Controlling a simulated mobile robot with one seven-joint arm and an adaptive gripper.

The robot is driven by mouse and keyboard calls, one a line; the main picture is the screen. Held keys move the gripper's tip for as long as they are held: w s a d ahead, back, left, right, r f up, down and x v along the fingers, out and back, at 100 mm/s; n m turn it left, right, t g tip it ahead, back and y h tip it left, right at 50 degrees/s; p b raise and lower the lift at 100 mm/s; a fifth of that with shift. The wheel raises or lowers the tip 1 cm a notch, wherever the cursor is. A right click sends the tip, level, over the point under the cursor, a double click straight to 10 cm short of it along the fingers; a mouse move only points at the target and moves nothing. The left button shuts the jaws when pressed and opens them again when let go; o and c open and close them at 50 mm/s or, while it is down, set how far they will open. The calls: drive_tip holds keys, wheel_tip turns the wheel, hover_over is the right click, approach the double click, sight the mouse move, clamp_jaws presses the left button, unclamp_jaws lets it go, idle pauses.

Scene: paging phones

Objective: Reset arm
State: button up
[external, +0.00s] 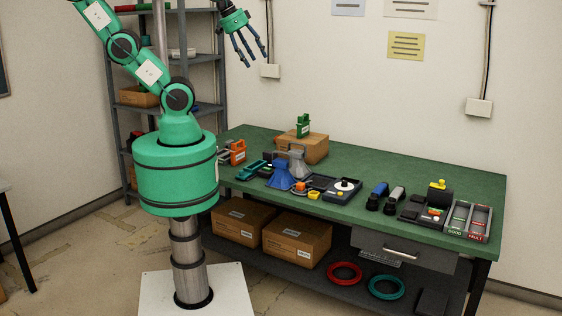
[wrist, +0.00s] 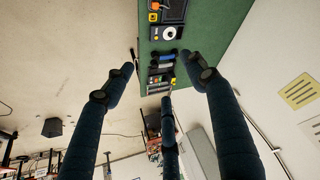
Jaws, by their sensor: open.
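My gripper (external: 249,49) is high above the back left part of the green workbench (external: 400,172) in the external view. Its dark fingers are spread apart with nothing between them. In the wrist view my gripper (wrist: 160,90) shows its fingers wide open, with the green bench top (wrist: 204,35) and its phones beyond them. My green arm rises from its base and column at the left of the external view, bent at the elbow. The part of the arm leading to the gripper is partly out of the frame at the top.
A tray marked GOOD and FAULT (external: 468,222) sits at the right end. A grey shelf rack (external: 205,107) stands behind my arm. Air around the gripper looks clear.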

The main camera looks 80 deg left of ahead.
drive_tip(key=shift+s, duration=0.15)
drive_tip(key=shift+f, duration=0.2)
wheel_tip(320, 180, down, 14)
drive_tip(key=b, duration=1.4)
drive_tip(key=shift+r, duration=0.2)
